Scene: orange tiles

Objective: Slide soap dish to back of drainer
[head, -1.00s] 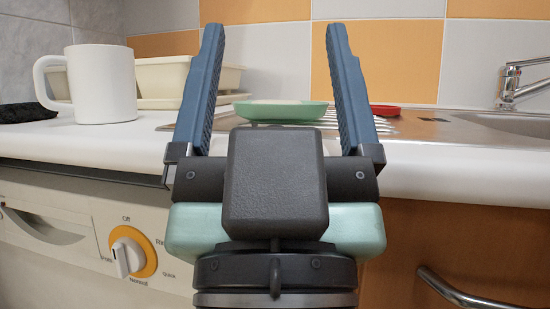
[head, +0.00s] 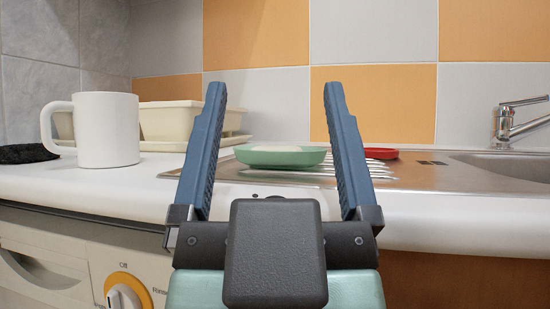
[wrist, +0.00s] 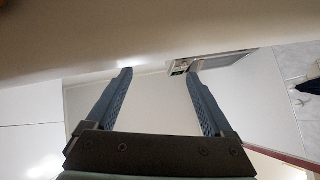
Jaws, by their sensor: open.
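A green soap dish (head: 281,157) with a pale soap (head: 275,149) on it rests on the ribbed metal drainer (head: 225,169) beside the sink. My gripper (head: 275,95) is open and empty. In the head view its two blue fingers stand upright on either side of the soap dish, which appears between them and farther back. The wrist view shows the open fingers (wrist: 157,72) too, but the soap dish is not visible there.
A white mug (head: 107,130) stands on the counter at left, in front of a cream container (head: 173,121). A dark cloth (head: 25,153) lies at far left. A red dish (head: 381,153) sits behind the soap dish, to its right. A faucet (head: 508,120) and sink (head: 515,166) are at right.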

